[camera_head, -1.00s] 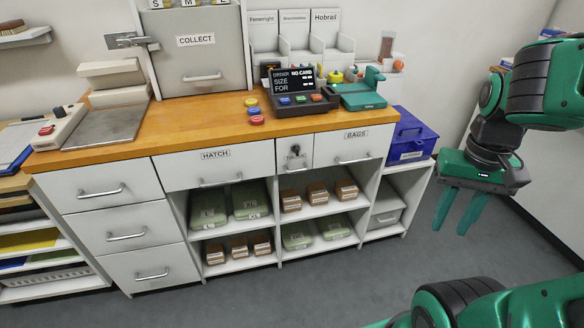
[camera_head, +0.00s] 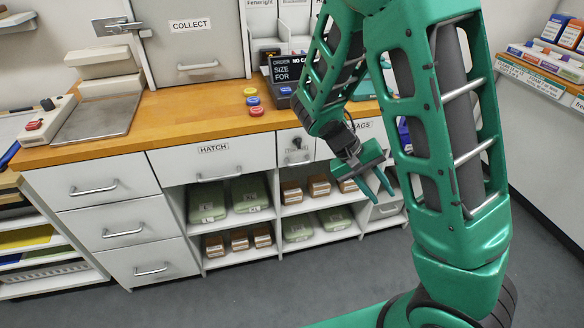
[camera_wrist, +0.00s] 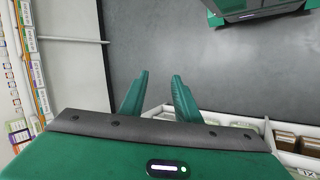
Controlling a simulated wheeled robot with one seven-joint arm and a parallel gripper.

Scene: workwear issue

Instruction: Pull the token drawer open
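The small token drawer (camera_head: 294,147) is in the counter front between the HATCH drawer and the BAGS drawer. It appears closed, with a dark round lock on its face; its label is too small to read. My gripper (camera_head: 377,190) hangs in front of the counter, to the right of and lower than the token drawer, with its fingers pointing down and right. In the wrist view my gripper (camera_wrist: 160,84) has its fingers apart with only floor between them. It touches nothing.
The HATCH drawer (camera_head: 213,165) is left of it, and the BAGS drawer is partly behind my arm. Shelves below hold green packs (camera_head: 207,202) and brown boxes (camera_head: 213,246). The floor (camera_head: 240,298) in front is clear.

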